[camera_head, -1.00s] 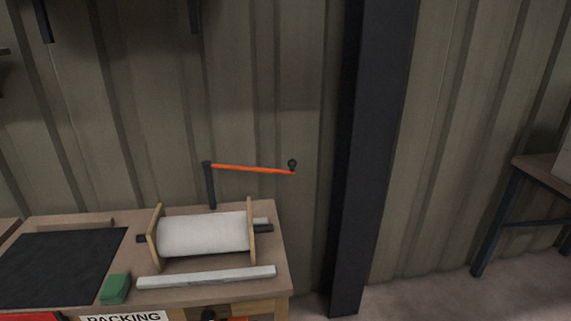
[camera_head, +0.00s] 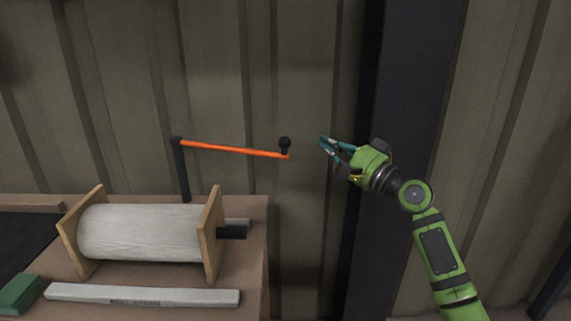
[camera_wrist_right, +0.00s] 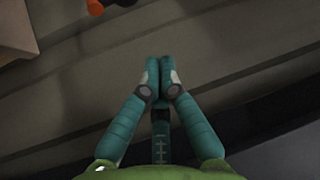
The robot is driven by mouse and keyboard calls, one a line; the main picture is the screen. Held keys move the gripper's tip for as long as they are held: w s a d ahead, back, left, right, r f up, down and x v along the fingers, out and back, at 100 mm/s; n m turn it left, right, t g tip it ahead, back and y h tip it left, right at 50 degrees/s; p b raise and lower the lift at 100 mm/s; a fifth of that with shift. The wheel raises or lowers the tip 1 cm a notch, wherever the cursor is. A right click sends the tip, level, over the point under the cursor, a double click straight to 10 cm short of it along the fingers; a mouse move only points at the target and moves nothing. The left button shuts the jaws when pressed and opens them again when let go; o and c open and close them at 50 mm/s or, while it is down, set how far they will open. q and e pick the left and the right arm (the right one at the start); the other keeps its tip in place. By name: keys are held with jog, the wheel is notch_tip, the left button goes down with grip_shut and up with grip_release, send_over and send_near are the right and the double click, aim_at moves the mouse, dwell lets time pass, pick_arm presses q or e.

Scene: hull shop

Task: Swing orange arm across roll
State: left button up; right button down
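The orange arm (camera_head: 235,150) is a thin bar on top of a dark upright post (camera_head: 183,170) at the back of the bench. It reaches right, past the bench's right edge, and ends in a black knob (camera_head: 285,144). The white roll (camera_head: 140,232) lies between two wooden end plates, in front of and below the post. My right gripper (camera_head: 324,142) is to the right of the knob, apart from it. Its fingertips (camera_wrist_right: 162,68) are together with nothing between them. The arm's orange end (camera_wrist_right: 95,5) shows at the wrist view's top edge. My left gripper is out of view.
A pale flat bar (camera_head: 145,296) lies along the bench front, with a green block (camera_head: 20,294) to its left. A dark column (camera_head: 405,100) stands behind my right arm. The corrugated wall (camera_head: 225,60) backs the bench. Space between knob and gripper is clear.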

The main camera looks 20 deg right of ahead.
jog(key=a+x, duration=0.1)
jog(key=x, duration=0.9)
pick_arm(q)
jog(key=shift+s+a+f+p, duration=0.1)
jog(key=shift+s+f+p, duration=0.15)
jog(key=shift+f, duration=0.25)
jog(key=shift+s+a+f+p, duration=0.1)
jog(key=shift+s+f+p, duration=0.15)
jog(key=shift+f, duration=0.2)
pick_arm(e)
jog(key=shift+s+a+f, duration=0.15)
jog(key=shift+s+f, duration=0.1)
jog(key=shift+s, duration=0.4)
jog(key=shift+s+a+f, duration=0.15)
jog(key=shift+s+f, duration=0.1)
jog(key=shift+s, duration=0.4)
jog(key=shift+s+a+f, duration=0.15)
jog(key=shift+s+f, duration=0.1)
jog(key=shift+s, duration=0.4)
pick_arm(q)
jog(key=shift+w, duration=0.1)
